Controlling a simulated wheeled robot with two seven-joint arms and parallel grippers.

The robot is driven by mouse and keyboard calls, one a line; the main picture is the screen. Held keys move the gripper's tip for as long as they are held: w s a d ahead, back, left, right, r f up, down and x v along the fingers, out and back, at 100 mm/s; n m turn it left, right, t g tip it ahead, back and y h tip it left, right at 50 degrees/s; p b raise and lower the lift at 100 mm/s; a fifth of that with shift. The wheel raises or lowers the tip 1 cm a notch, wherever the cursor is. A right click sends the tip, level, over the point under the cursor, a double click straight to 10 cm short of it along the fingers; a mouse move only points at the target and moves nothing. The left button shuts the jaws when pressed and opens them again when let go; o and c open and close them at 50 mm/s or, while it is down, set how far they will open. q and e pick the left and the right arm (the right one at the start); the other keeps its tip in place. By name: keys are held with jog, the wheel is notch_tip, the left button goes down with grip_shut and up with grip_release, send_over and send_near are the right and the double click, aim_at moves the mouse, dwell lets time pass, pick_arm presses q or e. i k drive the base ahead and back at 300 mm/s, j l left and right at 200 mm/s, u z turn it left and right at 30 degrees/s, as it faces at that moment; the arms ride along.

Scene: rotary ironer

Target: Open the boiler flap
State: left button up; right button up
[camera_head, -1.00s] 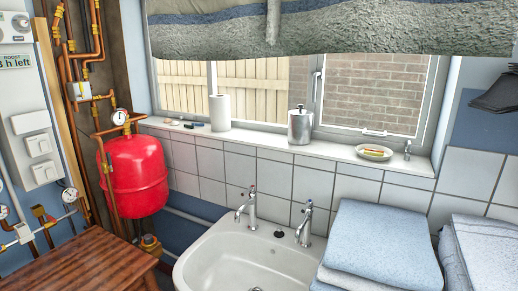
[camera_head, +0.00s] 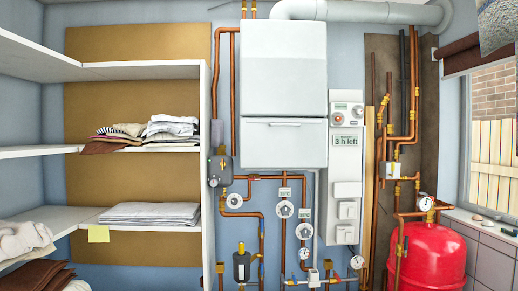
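The boiler (camera_head: 284,75) is a white box on the wall, a little right of the middle of the head view. Its lower front panel, which looks like the flap (camera_head: 284,144), lies flush with the body and appears closed. A small dark slot or handle shows near the flap's top edge. Neither of my grippers is in view.
A control panel (camera_head: 346,160) reading "3 h left" hangs right of the boiler. Copper pipes and gauges run below. Shelves (camera_head: 150,70) with folded linen stand at the left. A red tank (camera_head: 430,258) and a window (camera_head: 492,145) are at the right.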

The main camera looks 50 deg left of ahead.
aim_at(264, 144)
jog(key=u, duration=1.45)
jog(key=z, duration=0.15)
jog(key=i+l, duration=0.05)
